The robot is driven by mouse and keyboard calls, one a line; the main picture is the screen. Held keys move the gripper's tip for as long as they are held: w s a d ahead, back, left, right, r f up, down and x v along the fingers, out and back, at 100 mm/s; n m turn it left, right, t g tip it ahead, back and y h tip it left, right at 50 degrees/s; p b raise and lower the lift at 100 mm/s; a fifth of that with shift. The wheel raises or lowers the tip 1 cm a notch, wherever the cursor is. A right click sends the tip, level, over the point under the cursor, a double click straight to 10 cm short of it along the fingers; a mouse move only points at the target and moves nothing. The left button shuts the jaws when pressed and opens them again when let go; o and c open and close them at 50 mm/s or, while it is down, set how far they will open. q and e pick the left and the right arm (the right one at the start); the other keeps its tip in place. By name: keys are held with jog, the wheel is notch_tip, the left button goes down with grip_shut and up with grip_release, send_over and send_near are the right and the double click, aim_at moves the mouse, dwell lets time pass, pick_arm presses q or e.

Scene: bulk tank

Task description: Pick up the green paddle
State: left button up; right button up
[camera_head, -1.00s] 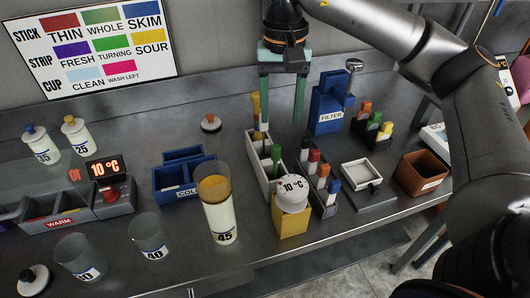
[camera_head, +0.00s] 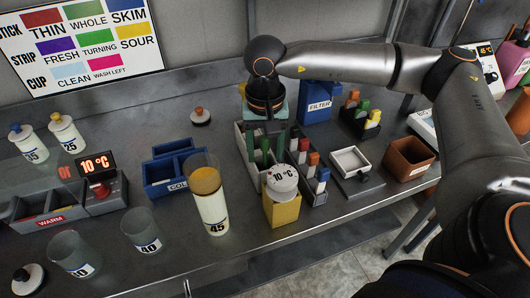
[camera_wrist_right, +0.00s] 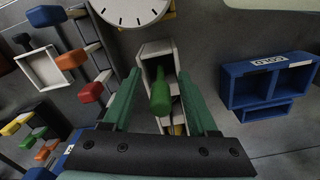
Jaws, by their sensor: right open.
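The green paddle (camera_head: 265,148) stands in a narrow white holder (camera_head: 276,194) on the metal bench. In the right wrist view the green paddle (camera_wrist_right: 160,92) shows its rounded end toward the camera, between my two green fingers. My right gripper (camera_wrist_right: 159,74) is open, with a finger on each side of the paddle and visible gaps. In the head view my right gripper (camera_head: 265,142) points down over the holder, its wrist covering the holder's back part. My left gripper is not in view.
A rack of coloured-top sticks (camera_head: 317,190) is close at right. A blue box (camera_head: 172,178) and a tall filled cup (camera_head: 211,205) stand at left. A blue FILTER box (camera_head: 318,103) is behind.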

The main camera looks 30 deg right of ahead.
grip_shut()
dwell(0.4)
